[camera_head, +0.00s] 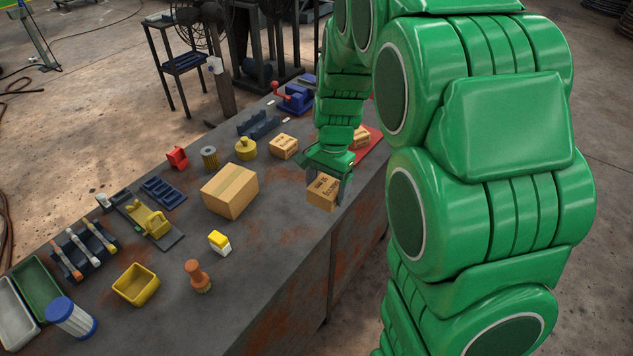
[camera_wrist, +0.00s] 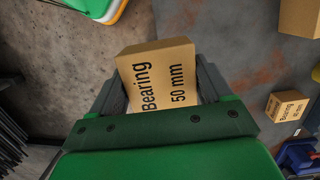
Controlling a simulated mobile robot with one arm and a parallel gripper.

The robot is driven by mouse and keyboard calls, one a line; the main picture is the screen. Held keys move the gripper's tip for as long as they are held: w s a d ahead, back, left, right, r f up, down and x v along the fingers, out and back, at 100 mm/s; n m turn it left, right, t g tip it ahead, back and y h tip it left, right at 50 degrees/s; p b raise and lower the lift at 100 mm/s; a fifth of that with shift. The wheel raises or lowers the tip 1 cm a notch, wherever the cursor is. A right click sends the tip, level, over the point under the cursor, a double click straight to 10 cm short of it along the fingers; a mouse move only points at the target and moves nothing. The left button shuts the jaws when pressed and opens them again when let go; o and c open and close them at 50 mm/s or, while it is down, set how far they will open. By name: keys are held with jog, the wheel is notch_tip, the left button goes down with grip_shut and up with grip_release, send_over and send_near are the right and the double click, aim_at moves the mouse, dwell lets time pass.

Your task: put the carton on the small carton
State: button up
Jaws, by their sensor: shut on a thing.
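My gripper (camera_head: 328,178) is shut on a brown carton (camera_head: 323,192) near the table's right edge. The wrist view shows this carton (camera_wrist: 157,80) between the fingers, its label reading "Bearing 50 mm". How high it is above the table is hard to tell. A small carton (camera_head: 284,146) sits on the table, apart from the gripper, up and left of it; it also shows at the right of the wrist view (camera_wrist: 286,107), with a label. Another small carton (camera_head: 361,137) sits on a red mat (camera_head: 371,143), partly hidden behind my arm. I cannot tell which is the task's small carton.
A larger carton (camera_head: 230,190) stands left of the gripper. A yellow weight (camera_head: 246,149), a dark block (camera_head: 258,126) and a blue vise (camera_head: 295,99) stand near the small carton. A yellow-and-white block (camera_head: 219,242) lies nearer the front. The tabletop between the held carton and larger carton is clear.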

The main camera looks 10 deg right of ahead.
jog(key=shift+s+r, duration=0.1)
jog(key=w+a+r, duration=0.1)
jog(key=a+r, duration=0.3)
jog(key=a, duration=0.6)
jog(key=w+a+r, duration=0.2)
jog(key=a+r, duration=0.2)
jog(key=a, duration=0.6)
send_over(227, 182)
jog(key=f, duration=0.8)
jog(key=shift+s+d+f, duration=0.2)
jog(key=shift+s+d, duration=0.2)
jog(key=shift+w+a+f, duration=0.2)
jog(key=shift+w+f, duration=0.4)
jog(key=shift+f, duration=1.6)
jog(key=shift+f, duration=0.1)
